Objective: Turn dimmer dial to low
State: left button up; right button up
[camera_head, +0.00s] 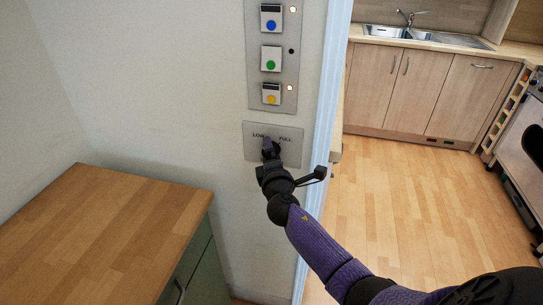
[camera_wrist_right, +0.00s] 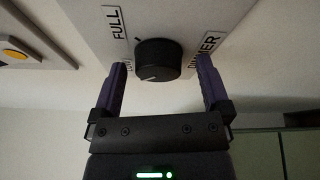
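The dimmer plate (camera_head: 252,150) is on the white wall, with LOW at its left and FULL at its right; my right gripper (camera_head: 269,150) covers its middle. In the right wrist view the dimmer dial (camera_wrist_right: 158,60) is a round black knob on the light plate (camera_wrist_right: 205,15). A white pointer line shows on its lower-left face, on the side of the partly hidden LOW label. My right gripper (camera_wrist_right: 162,68) is open, with one purple finger on each side of the dial and a visible gap to each. My left gripper is not in view.
Above the dimmer is a switch panel (camera_head: 283,82) with blue, green and yellow buttons. A wooden-topped cabinet (camera_head: 110,235) stands at lower left. A doorway at right opens to a kitchen with a sink (camera_head: 415,33) and clear wooden floor (camera_head: 400,200).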

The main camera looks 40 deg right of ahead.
jog(key=p+v, duration=0.2)
jog(key=v, duration=0.8)
jog(key=shift+f, duration=0.15)
jog(key=s+a+f+m+g+y, duration=0.2)
jog(key=s+f+g, duration=0.25)
jog(key=f, duration=0.75)
jog(key=s+a+f+m+g+y, duration=0.25)
jog(key=s+f, duration=0.35)
jog(key=f, duration=0.5)
jog(key=s+a+f+m+g+y, duration=0.1)
jog(key=s+f, duration=0.3)
jog(key=s, duration=0.5)
jog(key=s+a+f+m+g+y, duration=0.1)
jog(key=s+f+m+g, duration=0.3)
jog(key=s, duration=0.6)
jog(key=s+a+f+m+g+y, duration=0.1)
jog(key=s+a+f+m+g, duration=0.2)
jog(key=s+f, duration=0.3)
jog(key=s, duration=0.3)
jog(key=shift+s+a, duration=0.15)
jog(key=shift+a, duration=0.2)
